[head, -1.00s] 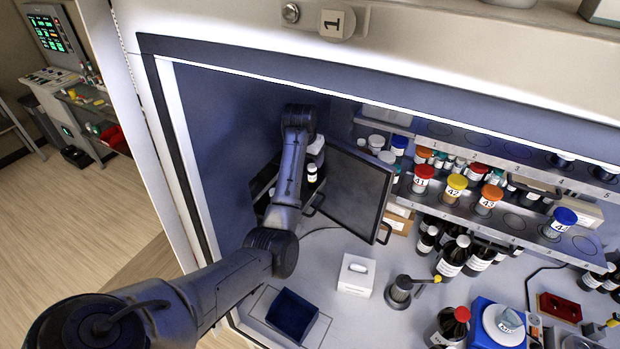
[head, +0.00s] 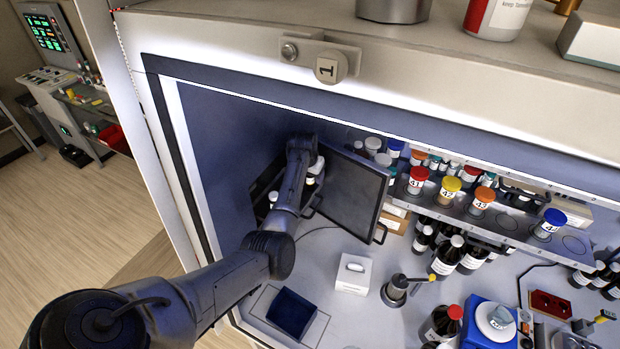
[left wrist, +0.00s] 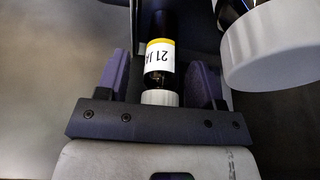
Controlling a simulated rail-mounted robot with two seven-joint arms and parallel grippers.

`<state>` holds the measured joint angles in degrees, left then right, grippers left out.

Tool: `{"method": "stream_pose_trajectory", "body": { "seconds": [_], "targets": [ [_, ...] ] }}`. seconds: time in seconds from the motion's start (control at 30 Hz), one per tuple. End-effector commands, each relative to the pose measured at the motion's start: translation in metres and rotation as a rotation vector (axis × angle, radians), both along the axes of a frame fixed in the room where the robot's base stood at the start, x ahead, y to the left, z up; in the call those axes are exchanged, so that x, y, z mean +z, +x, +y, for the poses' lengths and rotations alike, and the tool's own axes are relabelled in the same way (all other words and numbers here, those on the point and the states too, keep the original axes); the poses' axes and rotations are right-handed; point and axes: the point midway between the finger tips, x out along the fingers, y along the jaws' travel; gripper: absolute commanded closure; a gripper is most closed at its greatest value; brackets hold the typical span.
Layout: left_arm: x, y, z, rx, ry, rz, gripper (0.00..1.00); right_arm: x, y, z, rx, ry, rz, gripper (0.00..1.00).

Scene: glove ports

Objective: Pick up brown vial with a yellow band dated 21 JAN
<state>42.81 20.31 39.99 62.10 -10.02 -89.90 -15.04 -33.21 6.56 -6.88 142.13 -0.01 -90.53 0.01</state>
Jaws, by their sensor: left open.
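The brown vial (left wrist: 160,75) shows in the left wrist view, with a yellow band, a white label reading "21 JA" and a white cap. The rest of the date is turned out of sight. My left gripper (left wrist: 160,68) is open, with one finger on each side of the vial and visible gaps between them. In the head view my left arm reaches into the small cupboard behind its open dark door (head: 350,192). The wrist hides most of the inside, so I cannot tell there which bottle is this vial. My right gripper is not in view.
A larger white-capped bottle (left wrist: 268,45) stands close to the right finger in the left wrist view. The open door stands right of my arm. A white box (head: 353,274) and a blue tray (head: 291,312) sit on the worktop. A shelf (head: 470,207) holds colour-capped jars.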

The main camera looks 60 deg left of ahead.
Motion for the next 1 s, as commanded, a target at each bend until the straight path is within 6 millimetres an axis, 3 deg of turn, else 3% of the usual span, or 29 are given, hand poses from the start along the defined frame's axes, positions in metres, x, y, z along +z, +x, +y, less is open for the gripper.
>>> {"method": "stream_pose_trajectory", "body": {
  "seconds": [0.2,0.73,1.0],
  "targets": [
    [-0.0003,0.0001,0.0000,0.000,0.000,0.000,0.41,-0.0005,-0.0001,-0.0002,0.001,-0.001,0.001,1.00],
    [0.0001,0.0001,0.0000,0.000,0.001,-0.001,0.91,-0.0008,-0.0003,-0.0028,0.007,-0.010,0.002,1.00],
    [0.0011,0.0002,0.0002,0.000,0.001,-0.001,0.92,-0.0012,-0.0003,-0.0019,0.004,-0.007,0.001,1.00]
  ]
}}
